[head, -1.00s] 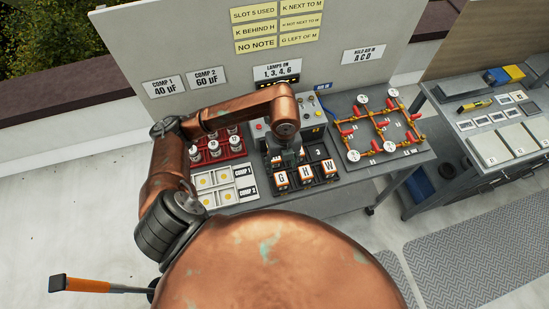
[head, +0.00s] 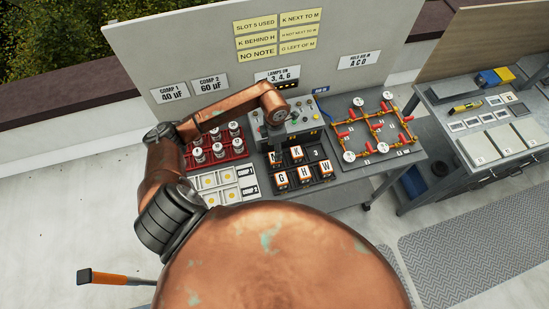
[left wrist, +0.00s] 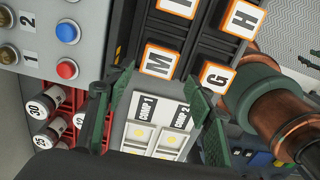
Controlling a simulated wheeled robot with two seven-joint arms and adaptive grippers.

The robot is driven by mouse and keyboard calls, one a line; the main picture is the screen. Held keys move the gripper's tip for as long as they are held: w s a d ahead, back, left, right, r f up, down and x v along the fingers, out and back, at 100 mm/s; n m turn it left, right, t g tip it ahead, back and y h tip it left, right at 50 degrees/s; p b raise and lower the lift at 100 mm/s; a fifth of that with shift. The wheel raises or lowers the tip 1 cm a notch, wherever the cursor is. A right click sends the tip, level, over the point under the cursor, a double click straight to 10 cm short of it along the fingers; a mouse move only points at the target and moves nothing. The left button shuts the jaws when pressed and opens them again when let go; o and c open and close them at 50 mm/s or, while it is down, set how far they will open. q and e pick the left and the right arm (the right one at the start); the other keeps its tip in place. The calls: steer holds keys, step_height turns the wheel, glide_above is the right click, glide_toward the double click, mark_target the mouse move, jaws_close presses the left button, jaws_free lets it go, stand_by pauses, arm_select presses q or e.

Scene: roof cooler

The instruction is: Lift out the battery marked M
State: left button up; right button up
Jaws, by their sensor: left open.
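The battery marked M (left wrist: 160,62) is a black block with an orange-edged white top. It sits in the near corner of the black battery tray in the left wrist view. In the head view it is at the back left, mostly hidden behind my left gripper (head: 273,146). In the left wrist view the green fingers of my left gripper (left wrist: 160,80) are spread apart, with M beyond and between the tips. Nothing is held. Battery G (left wrist: 215,75) and battery H (left wrist: 242,20) stand beside it. Battery K (head: 297,154) is right of M in the head view. My right gripper is not in view.
Battery W (head: 326,170) is front right in the tray; the slot marked 3 (head: 317,154) looks empty. A grey control box (head: 303,130) stands behind; a pipe board (head: 375,130) is right.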

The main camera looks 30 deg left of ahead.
arm_select(q)
step_height(320, 180, down, 2)
steer(key=shift+a+f, duration=0.1)
step_height(320, 180, down, 5)
steer(key=shift+p, duration=1.15)
steer(key=shift+w+f, duration=0.1)
steer(key=shift+f, duration=0.3)
steer(key=c, duration=1.1)
steer(key=shift+c, duration=0.6)
steer(key=shift+r, duration=0.1)
